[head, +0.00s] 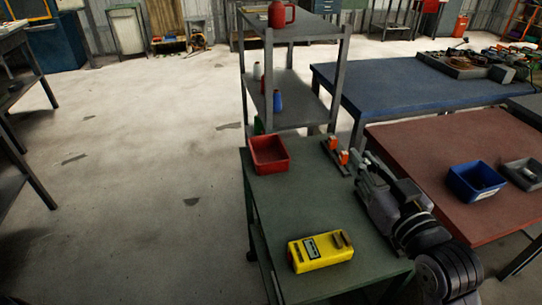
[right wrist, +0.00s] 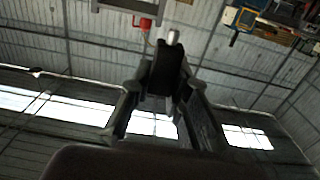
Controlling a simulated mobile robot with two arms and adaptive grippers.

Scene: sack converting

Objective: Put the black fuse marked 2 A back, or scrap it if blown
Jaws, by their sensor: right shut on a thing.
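My right gripper (head: 366,162) is above the right edge of the green table (head: 215,0) in the head view, just right of a grey fuse holder with orange parts. In the right wrist view my right gripper (right wrist: 150,100) is shut on a black fuse (right wrist: 165,68) with a silver end cap (right wrist: 174,37). Its marking cannot be read. The fuse holder (head: 336,154) stands near the table's back right corner. A yellow tester (head: 318,262) lies at the front of the table, with a small display and dark contacts. A red bin (head: 268,154) stands at the back left. My left gripper is not in view.
A grey shelf rack (head: 290,90) with bottles stands behind the table. To the right, a red-topped table (head: 440,150) bears a blue bin (head: 476,182) and a grey bin. A blue table (head: 390,85) is farther back. The middle of the green table is clear.

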